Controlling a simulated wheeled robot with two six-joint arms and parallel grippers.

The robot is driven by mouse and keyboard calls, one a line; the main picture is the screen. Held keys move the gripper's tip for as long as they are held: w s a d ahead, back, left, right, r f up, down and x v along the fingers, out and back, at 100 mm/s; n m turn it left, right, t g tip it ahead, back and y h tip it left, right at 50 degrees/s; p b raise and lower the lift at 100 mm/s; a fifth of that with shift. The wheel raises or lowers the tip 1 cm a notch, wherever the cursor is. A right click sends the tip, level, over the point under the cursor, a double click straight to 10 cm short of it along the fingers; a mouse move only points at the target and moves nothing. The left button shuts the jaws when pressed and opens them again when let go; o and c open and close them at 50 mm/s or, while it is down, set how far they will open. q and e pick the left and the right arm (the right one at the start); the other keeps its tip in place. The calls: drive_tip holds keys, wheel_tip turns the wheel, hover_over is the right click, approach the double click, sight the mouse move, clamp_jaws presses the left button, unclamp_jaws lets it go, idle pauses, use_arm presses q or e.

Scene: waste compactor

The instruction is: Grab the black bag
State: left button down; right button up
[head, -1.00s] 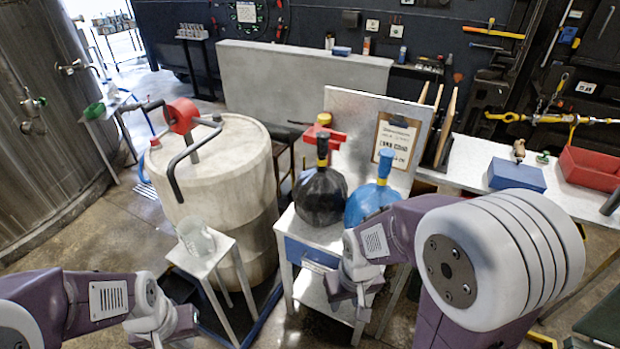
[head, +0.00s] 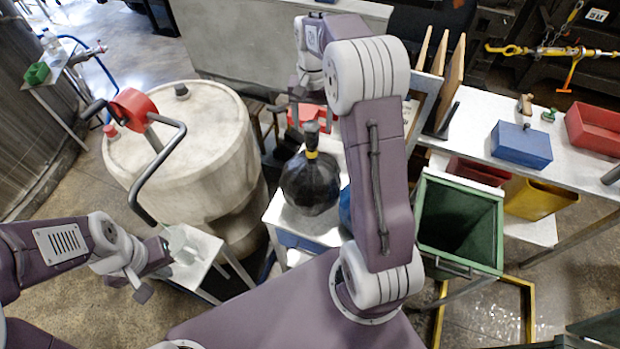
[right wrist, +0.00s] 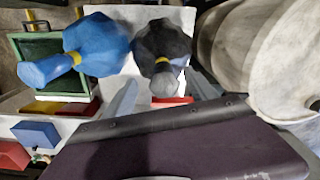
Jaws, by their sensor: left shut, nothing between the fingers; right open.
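The black bag (head: 310,184) stands upright on a small white table, with a yellow tie around its neck. In the right wrist view the black bag (right wrist: 163,42) is at top centre, its neck pointing toward the camera. My right gripper (head: 311,108) is open beyond the neck's top in the head view. In the right wrist view its fingers (right wrist: 163,98) flank the neck, with nothing gripped. My left gripper (head: 146,284) is shut and empty, low at left, far from the bag. The blue bag (right wrist: 97,46) is beside the black one; my right arm mostly hides it in the head view.
A large pale drum (head: 190,140) with a red-hubbed crank (head: 133,108) stands left of the bag. A small stand (head: 205,262) holds a pale container near my left gripper. A green bin (head: 462,258) and a bench with a blue box (head: 521,146) are right.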

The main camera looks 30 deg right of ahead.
sight(310, 126)
drive_tip(key=shift+s+d+f, duration=0.1)
drive_tip(key=shift+s+f, duration=0.1)
drive_tip(key=shift+f, duration=0.55)
drive_tip(key=shift+w+f, duration=0.7)
drive_tip(key=shift+f, duration=0.2)
drive_tip(key=shift+w+f+p, duration=0.25)
drive_tip(key=shift+p, duration=0.15)
drive_tip(key=f+p, duration=0.1)
drive_tip(key=f, duration=0.1)
drive_tip(key=f+p, duration=0.1)
drive_tip(key=shift+s+f, duration=0.35)
drive_tip(key=shift+s+d+f, duration=0.1)
drive_tip(key=shift+d+f, duration=0.05)
drive_tip(key=shift+f, duration=0.15)
drive_tip(key=shift+w+f, duration=0.2)
drive_tip(key=shift+w, duration=0.15)
drive_tip(key=c, duration=1.3)
use_arm(q)
drive_tip(key=r, duration=0.1)
drive_tip(key=w+r, duration=0.1)
drive_tip(key=shift+r, duration=0.4)
use_arm(e)
drive_tip(key=shift+r, duration=0.1)
clamp_jaws()
